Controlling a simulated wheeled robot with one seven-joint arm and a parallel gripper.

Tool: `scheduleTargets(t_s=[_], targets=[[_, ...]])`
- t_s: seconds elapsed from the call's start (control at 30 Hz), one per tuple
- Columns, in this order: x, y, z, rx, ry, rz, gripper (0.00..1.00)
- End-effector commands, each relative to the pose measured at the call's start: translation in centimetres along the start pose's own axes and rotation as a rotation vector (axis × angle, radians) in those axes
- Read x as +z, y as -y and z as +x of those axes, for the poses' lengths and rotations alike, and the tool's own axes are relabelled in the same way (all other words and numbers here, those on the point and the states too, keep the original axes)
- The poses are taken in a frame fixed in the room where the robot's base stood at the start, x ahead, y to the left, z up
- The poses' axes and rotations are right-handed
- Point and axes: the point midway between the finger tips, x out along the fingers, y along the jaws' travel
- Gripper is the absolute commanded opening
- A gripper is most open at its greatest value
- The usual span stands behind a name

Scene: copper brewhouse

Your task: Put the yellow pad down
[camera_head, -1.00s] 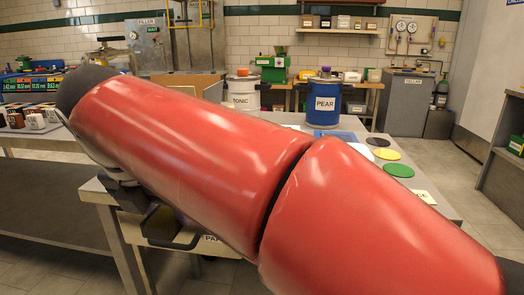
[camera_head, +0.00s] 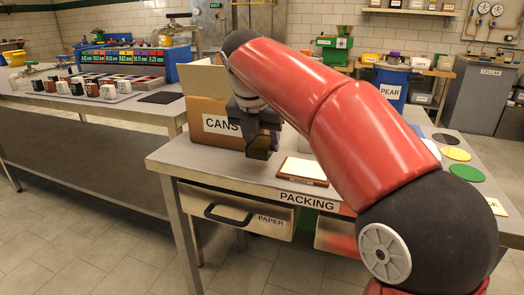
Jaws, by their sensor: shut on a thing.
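A round yellow pad (camera_head: 456,154) lies flat on the packing table (camera_head: 228,165) at the right, between a black pad (camera_head: 445,138) and a green pad (camera_head: 466,173). My gripper (camera_head: 262,150) is well to the left of these pads, pointing down over the table beside the cardboard CANS box (camera_head: 203,112). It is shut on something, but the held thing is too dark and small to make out. No yellow shows at its fingertips. Whether the gripper touches the box, I cannot tell.
A framed white sheet (camera_head: 303,169) lies right of my gripper. A PAPER drawer (camera_head: 238,212) is under the table edge. A bench with several mugs (camera_head: 82,87) stands left. A blue PEAR drum (camera_head: 388,85) stands behind. My red arm hides the table's middle.

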Motion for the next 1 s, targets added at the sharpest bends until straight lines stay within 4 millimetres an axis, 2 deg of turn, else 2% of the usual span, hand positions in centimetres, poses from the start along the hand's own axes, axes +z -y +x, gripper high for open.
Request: scheduleTargets(t_s=[0.27,0.63,0.67,0.7,1.0], targets=[[-1.3,0.1,3.2,-0.002,-0.001,0.000,0.06],[-1.5,0.1,3.5,0.000,0.000,0.001,0.06],[-1.4,0.0,3.4,0.000,0.000,0.001,0.49],[-1.4,0.0,3.4,0.000,0.000,0.001,0.54],[-1.4,0.0,3.2,0.000,0.000,0.001,0.54]])
